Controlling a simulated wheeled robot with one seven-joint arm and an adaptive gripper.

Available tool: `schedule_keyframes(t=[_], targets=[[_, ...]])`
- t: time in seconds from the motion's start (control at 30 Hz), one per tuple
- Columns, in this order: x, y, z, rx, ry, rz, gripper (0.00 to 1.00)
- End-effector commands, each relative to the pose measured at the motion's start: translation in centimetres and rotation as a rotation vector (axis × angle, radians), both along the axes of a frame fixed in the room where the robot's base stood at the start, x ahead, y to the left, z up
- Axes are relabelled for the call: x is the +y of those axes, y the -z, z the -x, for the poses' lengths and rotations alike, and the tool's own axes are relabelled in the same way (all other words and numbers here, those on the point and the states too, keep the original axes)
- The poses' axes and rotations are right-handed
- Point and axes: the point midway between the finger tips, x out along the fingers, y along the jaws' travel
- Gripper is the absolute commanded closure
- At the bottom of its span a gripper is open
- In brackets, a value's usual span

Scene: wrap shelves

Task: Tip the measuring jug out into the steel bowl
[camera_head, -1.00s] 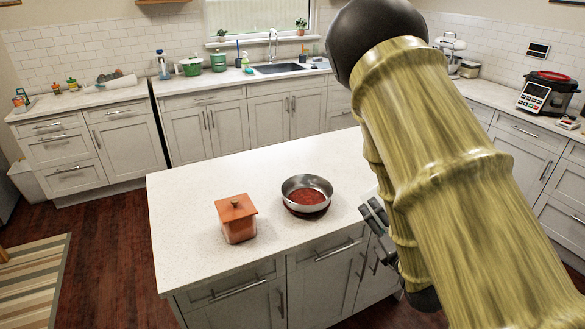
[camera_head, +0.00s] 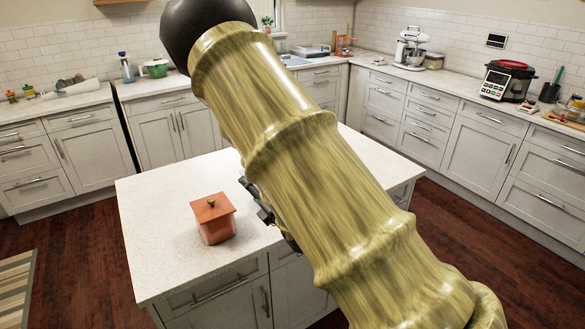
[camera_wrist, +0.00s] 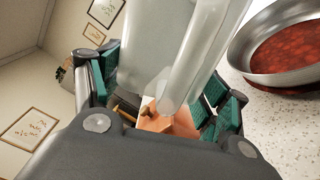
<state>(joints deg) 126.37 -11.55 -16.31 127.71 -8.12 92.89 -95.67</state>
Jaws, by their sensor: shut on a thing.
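In the wrist view the measuring jug (camera_wrist: 150,45) is a clear, pale vessel with a thick handle-like bar, held between the green pads of my gripper (camera_wrist: 165,95). The fingers are shut on it. I cannot make out any contents or its exact tilt. The steel bowl (camera_wrist: 262,28) is at the upper right of the wrist view, on the speckled counter, with a reddish-brown inside. It is beside the jug in that picture and apart from it. In the head view my arm hides the bowl and jug; only a dark edge of my gripper (camera_head: 262,212) shows.
An orange lidded canister (camera_head: 213,219) stands on the white island (camera_head: 160,190), left of my gripper. The island's left and front-left top is clear. Counters with a pressure cooker (camera_head: 507,80) and a stand mixer (camera_head: 410,47) line the walls.

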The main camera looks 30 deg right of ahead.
Motion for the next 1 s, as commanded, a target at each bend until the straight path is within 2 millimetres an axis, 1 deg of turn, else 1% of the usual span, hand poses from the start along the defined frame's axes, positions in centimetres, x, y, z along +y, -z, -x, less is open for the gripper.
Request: schedule_keyframes(t=[0.03,0.07,0.1,0.17,0.2,0.3,0.4,0.5,0.63,0.87,1.0], targets=[[-2.1,0.7,-1.3,-0.001,0.036,-0.037,0.79],[-3.2,0.8,-2.0,0.001,0.055,-0.059,0.79],[-4.8,0.9,-2.9,0.003,0.080,-0.089,0.79],[-7.2,1.1,-4.1,0.005,0.119,-0.133,0.79],[-8.7,1.2,-4.8,0.007,0.144,-0.163,0.79],[-12.4,1.4,-6.3,0.007,0.200,-0.231,0.79],[-15.3,1.5,-7.4,0.006,0.244,-0.287,0.79],[-17.4,1.5,-8.0,0.005,0.274,-0.324,0.79],[-18.8,1.5,-8.3,0.004,0.296,-0.353,0.79],[-19.3,1.3,-8.4,0.003,0.299,-0.423,0.79],[-19.6,1.3,-8.3,0.002,0.297,-0.502,0.79]])
